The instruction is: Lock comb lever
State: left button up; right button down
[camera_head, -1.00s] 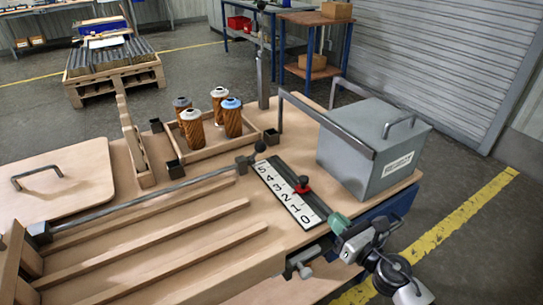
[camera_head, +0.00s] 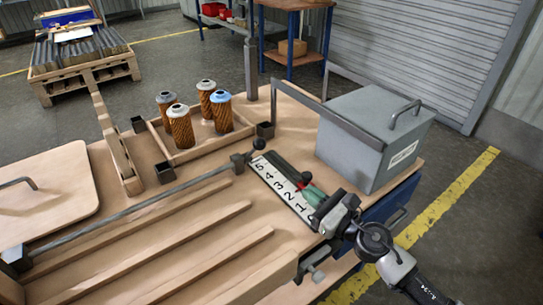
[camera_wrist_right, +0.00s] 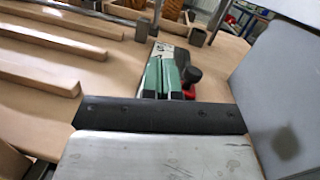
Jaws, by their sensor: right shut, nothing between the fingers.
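A long grey metal rod (camera_head: 140,208) with a black ball knob (camera_head: 259,145) at its right end runs across the bench; I take it for the comb lever. The knob stands beside the 5 end of a numbered scale (camera_head: 272,178). A red slider with a black knob (camera_head: 305,177) sits on the scale's dark rail and shows in the right wrist view (camera_wrist_right: 190,77). My right gripper (camera_head: 311,193) is shut and empty, its green fingers (camera_wrist_right: 163,76) together close beside the slider; contact cannot be told. My left gripper is out of view.
A grey box (camera_head: 370,135) with a handle and a bent bar stands right of the scale. Several copper-coloured cartridges stand in a wooden tray (camera_head: 185,157) behind the rod. A slotted wooden upright (camera_head: 115,148) stands left of it. Wooden rails (camera_head: 185,236) lie in front.

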aim_at(252, 151)
jog(key=x, duration=0.5)
jog(key=shift+r+p, duration=0.15)
jog(key=shift+p, duration=0.25)
jog(key=x, duration=0.5)
jog(key=shift+w+a, duration=0.15)
jog(key=shift+a, duration=0.05)
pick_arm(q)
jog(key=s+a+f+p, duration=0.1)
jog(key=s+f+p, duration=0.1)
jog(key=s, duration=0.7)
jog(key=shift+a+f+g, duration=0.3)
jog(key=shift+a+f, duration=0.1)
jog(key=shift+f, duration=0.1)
pick_arm(e)
jog(key=r, duration=0.1)
jog(key=w+a+r, duration=0.1)
jog(key=shift+w+a+r, duration=0.1)
jog(key=shift+a+r, duration=0.25)
jog(key=shift+r, duration=0.05)
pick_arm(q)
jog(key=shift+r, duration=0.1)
